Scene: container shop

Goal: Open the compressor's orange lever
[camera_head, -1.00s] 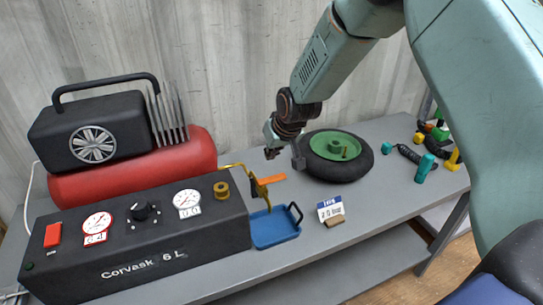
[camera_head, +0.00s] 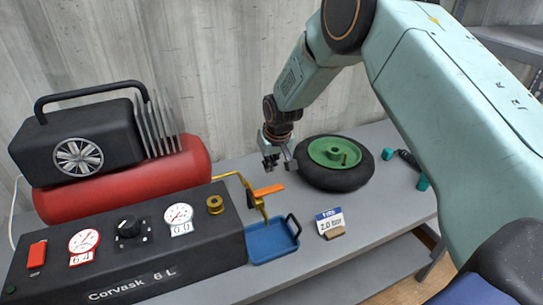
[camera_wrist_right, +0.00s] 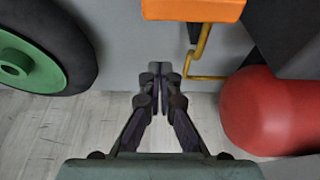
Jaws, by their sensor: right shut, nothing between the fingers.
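The black compressor (camera_head: 120,255) stands at the left with gauges on its sloped panel. Its orange lever (camera_head: 269,190) sits at the right end on a bent yellow pipe (camera_head: 247,180), sticking out to the right. My right gripper (camera_head: 271,163) is just behind the lever, above the table, apart from it. In the right wrist view my right gripper (camera_wrist_right: 160,76) has its fingertips together and empty. There the orange lever (camera_wrist_right: 193,9) is at the top edge, beyond the fingertips and slightly right. My left gripper is not in view.
A black tyre with a green hub (camera_head: 334,152) lies close to the right of my gripper. A red tank (camera_head: 125,178) stands behind the panel. A blue tray (camera_head: 272,243) and a "2.0 bar" card (camera_head: 330,221) are in front. Small teal parts (camera_head: 422,183) lie at the right.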

